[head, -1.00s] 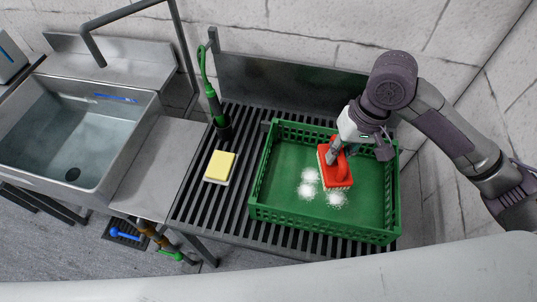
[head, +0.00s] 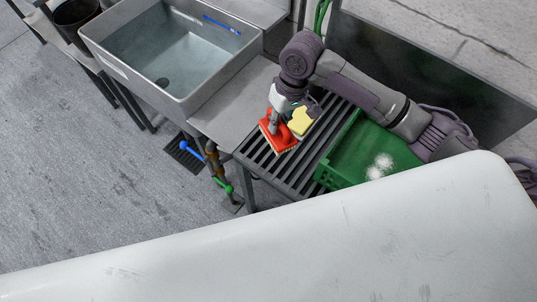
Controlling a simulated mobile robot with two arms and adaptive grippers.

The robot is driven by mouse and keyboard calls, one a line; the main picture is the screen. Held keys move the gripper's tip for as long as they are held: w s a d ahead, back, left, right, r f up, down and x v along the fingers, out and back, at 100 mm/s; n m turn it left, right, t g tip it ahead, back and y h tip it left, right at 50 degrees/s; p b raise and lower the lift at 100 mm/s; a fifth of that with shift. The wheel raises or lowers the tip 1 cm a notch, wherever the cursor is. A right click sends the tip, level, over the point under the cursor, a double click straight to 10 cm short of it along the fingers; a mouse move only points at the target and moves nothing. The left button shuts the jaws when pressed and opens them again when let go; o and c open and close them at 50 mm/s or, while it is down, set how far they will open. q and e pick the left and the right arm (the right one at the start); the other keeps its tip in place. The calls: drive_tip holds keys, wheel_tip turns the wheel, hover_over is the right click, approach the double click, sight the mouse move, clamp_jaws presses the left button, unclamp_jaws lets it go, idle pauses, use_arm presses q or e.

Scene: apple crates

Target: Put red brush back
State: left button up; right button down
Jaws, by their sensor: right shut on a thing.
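The red brush (head: 276,137) with pale bristles is held by my right gripper (head: 274,121), which is shut on it. The brush is over the left part of the slatted rack (head: 268,158), beside the yellow sponge (head: 301,121). Whether the bristles touch the slats I cannot tell. The green crate (head: 328,176) is to the right, partly hidden by my right arm and my white body. White foam spots (head: 380,166) lie on the crate's floor. My left gripper is out of view.
A steel sink (head: 175,58) with water stands at the upper left, with a blue stick (head: 222,25) in it. A flat steel counter (head: 233,108) lies between the sink and the rack. Pipes with blue and green valves (head: 216,165) are below. A dark bin (head: 76,22) is at the far left.

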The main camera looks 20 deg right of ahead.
drive_tip(key=x, duration=0.3)
drive_tip(key=d+x, duration=0.1)
drive_tip(key=x, duration=0.1)
drive_tip(key=shift+w+a+f, duration=0.1)
drive_tip(key=shift+w+f, duration=0.05)
drive_tip(key=shift+w, duration=0.1)
drive_tip(key=x, duration=0.2)
drive_tip(key=d+p+x, duration=0.1)
drive_tip(key=x, duration=0.2)
drive_tip(key=shift+w+f, duration=0.1)
drive_tip(key=shift+w, duration=0.05)
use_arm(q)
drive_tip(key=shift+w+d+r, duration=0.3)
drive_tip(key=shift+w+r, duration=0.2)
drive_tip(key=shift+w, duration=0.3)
use_arm(e)
drive_tip(key=shift+f, duration=0.5)
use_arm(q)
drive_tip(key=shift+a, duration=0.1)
use_arm(e)
drive_tip(key=c, duration=1.1)
unclamp_jaws()
drive_tip(key=shift+f, duration=0.15)
drive_tip(key=shift+c, duration=0.2)
